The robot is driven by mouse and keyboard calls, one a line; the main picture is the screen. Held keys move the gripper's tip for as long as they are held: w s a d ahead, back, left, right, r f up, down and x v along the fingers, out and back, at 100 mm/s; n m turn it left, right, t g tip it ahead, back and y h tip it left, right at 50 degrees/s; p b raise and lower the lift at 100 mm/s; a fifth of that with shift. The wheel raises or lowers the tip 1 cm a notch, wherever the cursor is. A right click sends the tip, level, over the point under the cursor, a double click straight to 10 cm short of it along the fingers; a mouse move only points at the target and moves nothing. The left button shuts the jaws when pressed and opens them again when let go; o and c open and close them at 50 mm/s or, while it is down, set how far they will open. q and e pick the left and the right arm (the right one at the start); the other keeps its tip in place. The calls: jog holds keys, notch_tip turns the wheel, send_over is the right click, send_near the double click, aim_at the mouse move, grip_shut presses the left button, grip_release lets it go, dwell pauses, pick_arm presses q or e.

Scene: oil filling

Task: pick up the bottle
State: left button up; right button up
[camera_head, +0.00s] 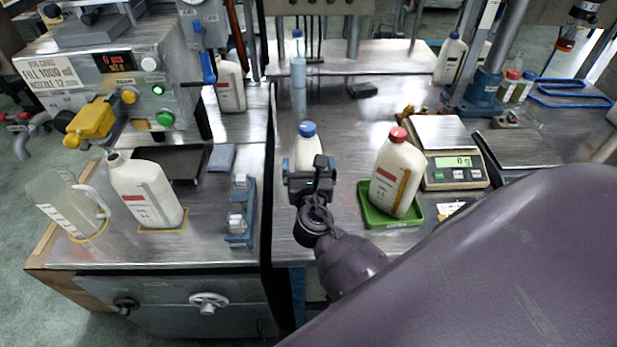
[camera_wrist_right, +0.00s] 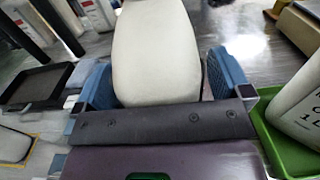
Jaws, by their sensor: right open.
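A white bottle with a blue cap (camera_head: 307,143) stands upright on the metal bench, and its lower part is hidden behind my right gripper in the head view. My right gripper (camera_head: 309,166) is open around this bottle. In the right wrist view the white bottle body (camera_wrist_right: 156,50) lies between the two blue finger pads of the right gripper (camera_wrist_right: 162,82), very close to both; I cannot tell whether they touch it. A second white bottle, with a red cap (camera_head: 397,175), stands in a green tray (camera_head: 371,212) to the right. My left gripper is not in view.
A scale (camera_head: 456,172) stands behind the green tray. An uncapped white bottle (camera_head: 146,194) and a clear jug (camera_head: 62,203) stand on the left bench by a filling machine (camera_head: 100,75). A blue rack (camera_head: 243,212) lies left of the gripper. Bench behind the blue-capped bottle is mostly clear.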

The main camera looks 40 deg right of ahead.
grip_shut()
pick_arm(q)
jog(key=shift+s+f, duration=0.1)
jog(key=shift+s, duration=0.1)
pick_arm(e)
jog(key=shift+r, duration=0.1)
dwell(0.3)
jog(key=shift+r, duration=0.15)
